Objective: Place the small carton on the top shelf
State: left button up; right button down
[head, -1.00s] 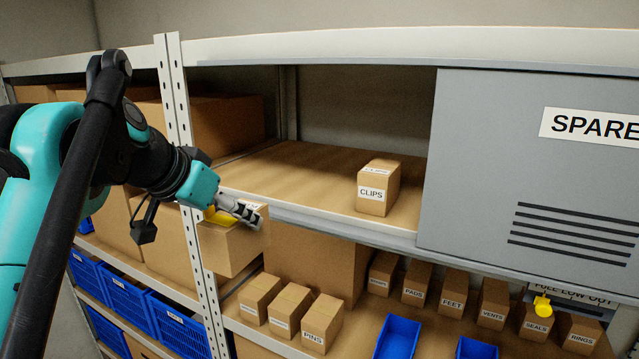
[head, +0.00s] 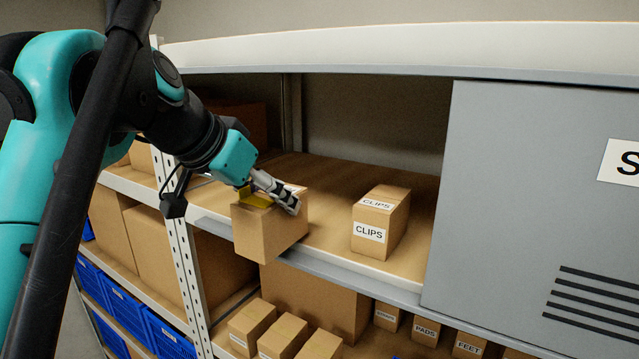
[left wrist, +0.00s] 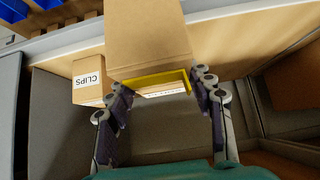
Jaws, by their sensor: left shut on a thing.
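The small carton (head: 262,235) is a brown box with a yellow strip at its top edge. My left gripper (head: 276,193) is shut on it from above and behind. The carton overlaps the front edge of the top shelf (head: 335,258) in the head view; whether it touches the shelf I cannot tell. In the left wrist view the carton (left wrist: 147,35) sits between the fingers of the left gripper (left wrist: 160,88), its label partly hidden by the yellow strip. My right gripper is not in view.
A CLIPS carton (head: 380,222) stands on the same shelf, right of the held carton. A grey cabinet panel (head: 510,190) closes off the right side. A perforated upright post (head: 183,262) stands left. Several small cartons (head: 283,335) sit on the shelf below.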

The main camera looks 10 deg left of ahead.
pick_arm(q)
jog(key=w+d, duration=0.1)
jog(key=w, duration=0.2)
jog(key=w+d+p, duration=0.1)
jog(key=w, duration=0.2)
jog(key=w+d+p, duration=0.1)
jog(key=w, duration=0.3)
jog(key=shift+d, duration=0.25)
jog(key=w, duration=0.1)
jog(key=w+d+p, duration=0.1)
jog(key=w+f, duration=0.1)
jog(key=shift+w+d+f, duration=0.1)
jog(key=shift+w+d, duration=0.05)
jog(key=shift+w, duration=0.25)
jog(key=shift+s+f, duration=0.15)
jog(key=shift+s, duration=0.2)
jog(key=shift+w+f, duration=0.1)
jog(key=shift+w, duration=0.1)
jog(key=o, duration=1.4)
jog(key=shift+o, duration=0.3)
